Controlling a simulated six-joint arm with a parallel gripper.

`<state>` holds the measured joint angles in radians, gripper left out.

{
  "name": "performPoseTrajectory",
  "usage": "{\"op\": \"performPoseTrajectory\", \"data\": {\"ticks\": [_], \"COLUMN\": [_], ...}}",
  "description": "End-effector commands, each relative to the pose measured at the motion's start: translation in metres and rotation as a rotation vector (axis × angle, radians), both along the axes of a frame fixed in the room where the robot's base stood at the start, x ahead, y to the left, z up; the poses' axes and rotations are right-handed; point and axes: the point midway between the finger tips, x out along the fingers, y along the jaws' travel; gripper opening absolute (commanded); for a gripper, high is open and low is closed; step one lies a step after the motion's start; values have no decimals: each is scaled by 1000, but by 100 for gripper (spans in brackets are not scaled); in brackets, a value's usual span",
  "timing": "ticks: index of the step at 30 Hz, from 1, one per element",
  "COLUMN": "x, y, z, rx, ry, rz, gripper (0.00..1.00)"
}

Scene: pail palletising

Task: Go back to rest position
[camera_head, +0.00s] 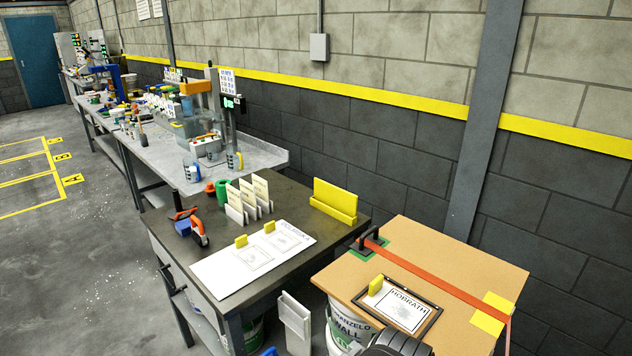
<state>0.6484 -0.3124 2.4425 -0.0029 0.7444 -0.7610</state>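My gripper does not show in this view, so I cannot see its fingers or whether it holds anything. A dark ribbed rounded part shows at the bottom edge, cut off by the frame; I cannot tell what it is. Near it, a tan board (440,262) lies over white pails (345,328). An orange strap (430,280) crosses the board from a black fitting (370,241) on a green patch to a yellow pad (493,313). A black-framed sheet (402,309) reading HOPRATH lies on the board with a yellow block (376,285).
A dark table (295,205) stands left of the board, bearing a white sheet (238,268), white card holders (248,205), a yellow holder (335,203) and an orange-and-black tool (190,225). A cluttered grey bench (165,160) runs behind.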

Motion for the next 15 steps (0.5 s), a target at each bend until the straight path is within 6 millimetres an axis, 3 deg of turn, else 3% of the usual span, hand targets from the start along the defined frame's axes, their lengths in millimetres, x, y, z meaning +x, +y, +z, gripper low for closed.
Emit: {"op": "performPoseTrajectory", "data": {"ticks": [15], "x": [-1], "y": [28], "z": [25], "rx": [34], "ry": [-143], "rz": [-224], "gripper": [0]}}
